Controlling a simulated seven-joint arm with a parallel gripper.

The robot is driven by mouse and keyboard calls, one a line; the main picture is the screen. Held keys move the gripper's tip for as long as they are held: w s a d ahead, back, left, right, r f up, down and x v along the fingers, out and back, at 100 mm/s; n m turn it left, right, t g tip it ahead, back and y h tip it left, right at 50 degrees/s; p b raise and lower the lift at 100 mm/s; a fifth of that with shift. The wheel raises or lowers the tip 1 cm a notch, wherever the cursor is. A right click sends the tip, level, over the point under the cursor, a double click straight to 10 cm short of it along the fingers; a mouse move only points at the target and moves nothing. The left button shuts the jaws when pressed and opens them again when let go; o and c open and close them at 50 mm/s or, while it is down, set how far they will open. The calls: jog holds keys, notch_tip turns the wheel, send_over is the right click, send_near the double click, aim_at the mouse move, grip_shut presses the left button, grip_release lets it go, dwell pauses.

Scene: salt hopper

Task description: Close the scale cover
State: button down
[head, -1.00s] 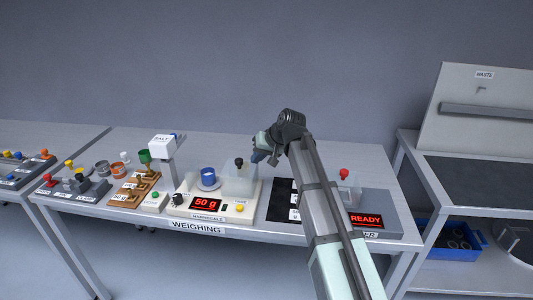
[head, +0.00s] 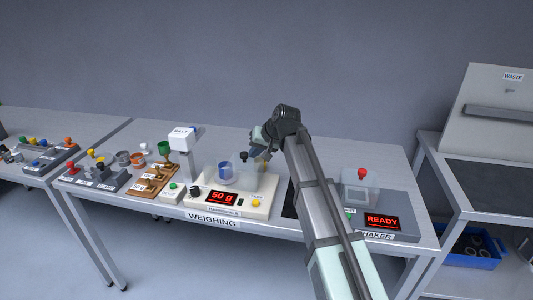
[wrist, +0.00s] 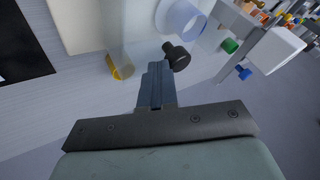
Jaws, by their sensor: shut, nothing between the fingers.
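The scale (head: 262,209) stands on the weighing bench with its display reading 50 g. A blue cup (head: 225,168) sits on the scale's left part; its rim also shows in the wrist view (wrist: 190,18). The clear cover with its black knob (head: 243,157) stands at the right of the cup; I cannot tell how far it reaches over it. My gripper (head: 262,155) is shut and empty just right of the knob. In the wrist view the shut fingertips (wrist: 157,70) lie close beside the black knob (wrist: 177,55); contact is unclear.
A white salt hopper (head: 183,138) stands left of the scale. The shaker (head: 385,215), with a red-knobbed clear box and a READY display, is to the right. My arm hides part of the bench between. A yellow button (head: 256,203) is on the scale's front.

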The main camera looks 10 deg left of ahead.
send_over(233, 160)
jog(key=shift+d, duration=0.1)
dwell(0.4)
